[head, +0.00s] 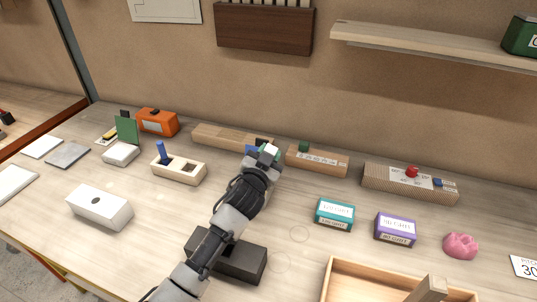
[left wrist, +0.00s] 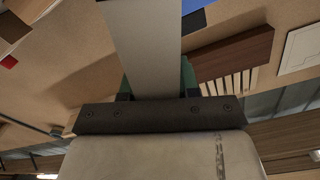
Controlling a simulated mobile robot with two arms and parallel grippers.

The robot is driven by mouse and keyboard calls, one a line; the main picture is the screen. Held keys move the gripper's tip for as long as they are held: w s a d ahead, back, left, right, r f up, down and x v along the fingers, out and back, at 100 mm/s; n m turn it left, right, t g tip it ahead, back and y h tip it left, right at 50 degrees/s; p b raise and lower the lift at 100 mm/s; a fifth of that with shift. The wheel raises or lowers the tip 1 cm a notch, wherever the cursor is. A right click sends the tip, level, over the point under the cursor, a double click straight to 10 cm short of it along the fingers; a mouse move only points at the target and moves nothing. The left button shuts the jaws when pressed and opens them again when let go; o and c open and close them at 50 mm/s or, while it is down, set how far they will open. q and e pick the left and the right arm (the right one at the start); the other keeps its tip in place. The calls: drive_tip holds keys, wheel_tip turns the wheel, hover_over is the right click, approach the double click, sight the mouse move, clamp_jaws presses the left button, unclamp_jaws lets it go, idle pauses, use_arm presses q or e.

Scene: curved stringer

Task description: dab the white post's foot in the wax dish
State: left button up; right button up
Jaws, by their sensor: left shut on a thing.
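My left gripper (head: 266,152) is at the back middle of the bench, in front of the long wooden blocks. It is shut on a pale white post, whose top (head: 271,149) just shows at the fingertips. In the left wrist view the post (left wrist: 146,45) is a broad pale strip running up the picture between the green-padded fingers (left wrist: 158,85). The post's foot is hidden, so I cannot tell whether it touches anything. I cannot identify the wax dish for sure. My right gripper is not in view.
A cream block (head: 180,177) with a blue peg, a white box (head: 100,208) and a black block (head: 245,262) stand left and front. Teal (head: 335,213) and purple (head: 395,229) boxes, a pink lump (head: 460,245) and a wooden tray (head: 345,268) lie right. A shelf (head: 430,47) overhangs.

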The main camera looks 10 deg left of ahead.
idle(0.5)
use_arm(q)
wheel_tip(320, 180, up, 7)
drive_tip(key=p, duration=0.6)
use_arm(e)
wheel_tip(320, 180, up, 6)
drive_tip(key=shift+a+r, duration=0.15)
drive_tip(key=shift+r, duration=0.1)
use_arm(q)
drive_tip(key=shift+f, duration=0.1)
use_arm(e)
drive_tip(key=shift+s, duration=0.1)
